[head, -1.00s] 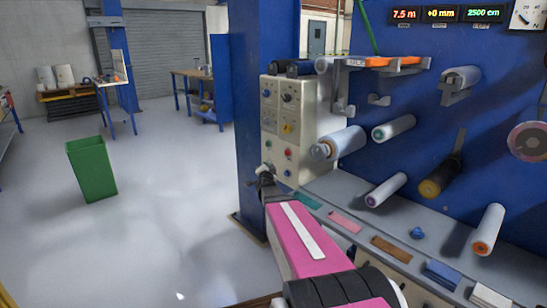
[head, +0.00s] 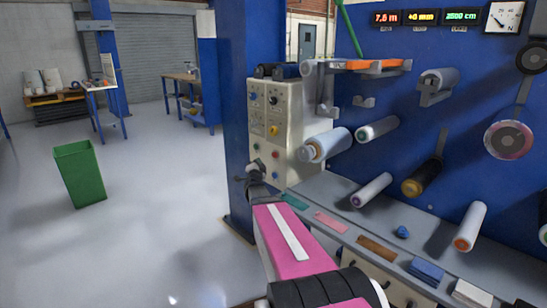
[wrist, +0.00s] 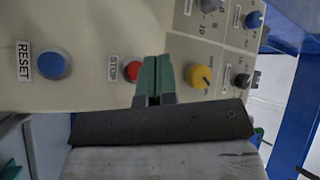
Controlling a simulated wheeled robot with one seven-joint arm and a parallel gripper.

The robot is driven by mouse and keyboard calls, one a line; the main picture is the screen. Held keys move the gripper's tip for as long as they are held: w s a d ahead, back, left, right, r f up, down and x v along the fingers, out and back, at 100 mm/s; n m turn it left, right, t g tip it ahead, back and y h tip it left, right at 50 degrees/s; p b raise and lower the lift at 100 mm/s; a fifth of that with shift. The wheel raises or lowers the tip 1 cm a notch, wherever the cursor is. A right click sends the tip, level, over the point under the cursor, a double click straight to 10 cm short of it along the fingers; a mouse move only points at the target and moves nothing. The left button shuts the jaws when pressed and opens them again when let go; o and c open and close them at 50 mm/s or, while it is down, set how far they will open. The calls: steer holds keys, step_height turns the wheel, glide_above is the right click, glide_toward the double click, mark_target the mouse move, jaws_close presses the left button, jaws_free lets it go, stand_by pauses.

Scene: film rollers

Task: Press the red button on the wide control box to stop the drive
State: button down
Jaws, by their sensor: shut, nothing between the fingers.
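The beige control box (head: 288,118) stands upright against the blue column, with knobs above and buttons below. Its red button (wrist: 132,71), beside a STOP label, shows in the wrist view, partly covered by my fingers. In the head view the red button (head: 276,154) is small, just right of and above my gripper. My gripper (wrist: 153,82) has green fingers shut together and empty, pointing at the box face and overlapping the button's right edge. I cannot tell whether they touch it. In the head view my gripper (head: 254,172) is small and dark.
A blue RESET button (wrist: 53,65) lies left of the red one in the wrist view, and a yellow knob (wrist: 200,77) lies right. Rollers (head: 326,144) jut from the blue panel at right. A grey ledge (head: 350,190) carries small pieces. Floor at left is open around a green bin (head: 80,172).

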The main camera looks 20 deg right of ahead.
steer(key=w+d, duration=0.2)
steer(key=d, duration=0.4)
steer(key=shift+w, duration=0.15)
steer(key=shift+d, duration=0.15)
stand_by(1.8)
steer(key=shift+w+d, duration=0.15)
steer(key=shift+d, duration=0.2)
steer(key=shift+w+d, duration=0.15)
steer(key=shift+d, duration=0.3)
stand_by(0.8)
steer(key=shift+a, duration=0.1)
steer(key=shift+s+a, duration=0.3)
steer(key=shift+a, duration=0.45)
steer(key=a, duration=0.1)
steer(key=s+a, duration=0.1)
steer(key=a, duration=0.2)
steer(key=shift+s+a, duration=0.35)
stand_by(0.4)
